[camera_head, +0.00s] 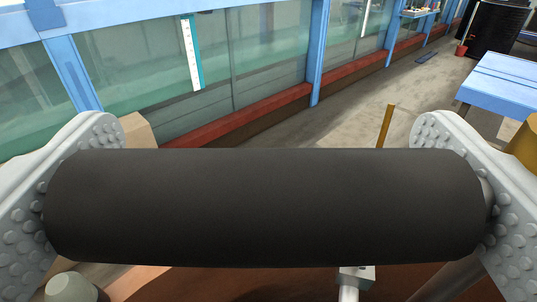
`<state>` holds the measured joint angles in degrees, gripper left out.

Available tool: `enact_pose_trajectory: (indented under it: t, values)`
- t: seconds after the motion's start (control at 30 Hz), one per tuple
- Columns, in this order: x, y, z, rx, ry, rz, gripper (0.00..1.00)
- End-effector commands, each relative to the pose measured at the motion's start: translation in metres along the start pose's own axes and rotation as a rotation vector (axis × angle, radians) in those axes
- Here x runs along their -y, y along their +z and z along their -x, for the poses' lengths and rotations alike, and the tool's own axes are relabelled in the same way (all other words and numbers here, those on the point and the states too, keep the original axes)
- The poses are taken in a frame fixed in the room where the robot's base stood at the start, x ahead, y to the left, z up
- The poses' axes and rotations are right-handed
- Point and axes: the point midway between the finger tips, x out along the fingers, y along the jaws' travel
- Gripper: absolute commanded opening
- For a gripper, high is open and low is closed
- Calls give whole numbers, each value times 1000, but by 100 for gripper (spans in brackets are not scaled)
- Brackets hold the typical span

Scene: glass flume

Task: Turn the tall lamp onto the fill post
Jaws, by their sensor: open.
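A thick dark grey cylinder (265,207) lies level across the near view and looks like the head of the tall lamp. My gripper (268,132) is open, with one pale studded finger at each end of the cylinder. The cylinder's ends overlap the inner finger pads; I cannot tell whether they touch. A thin ochre post (386,127) stands on the floor beyond the cylinder, its lower part hidden; I cannot tell whether it is the fill post. The lamp's stand is not clearly visible.
The blue-framed glass flume (200,60) runs along the left, with a white and teal scale (191,52). A blue table (505,85) stands at the right. A yellow rounded thing (525,140) is at the right edge. Grey floor (350,110) lies open between.

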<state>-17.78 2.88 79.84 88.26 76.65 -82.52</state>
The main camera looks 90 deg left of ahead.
Motion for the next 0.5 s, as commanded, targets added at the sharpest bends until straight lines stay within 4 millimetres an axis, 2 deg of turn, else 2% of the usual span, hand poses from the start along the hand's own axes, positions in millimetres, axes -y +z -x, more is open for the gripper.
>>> enact_pose_trajectory:
  t: [0.5]
  values:
    - [-1,0,91,0,3,0,100]
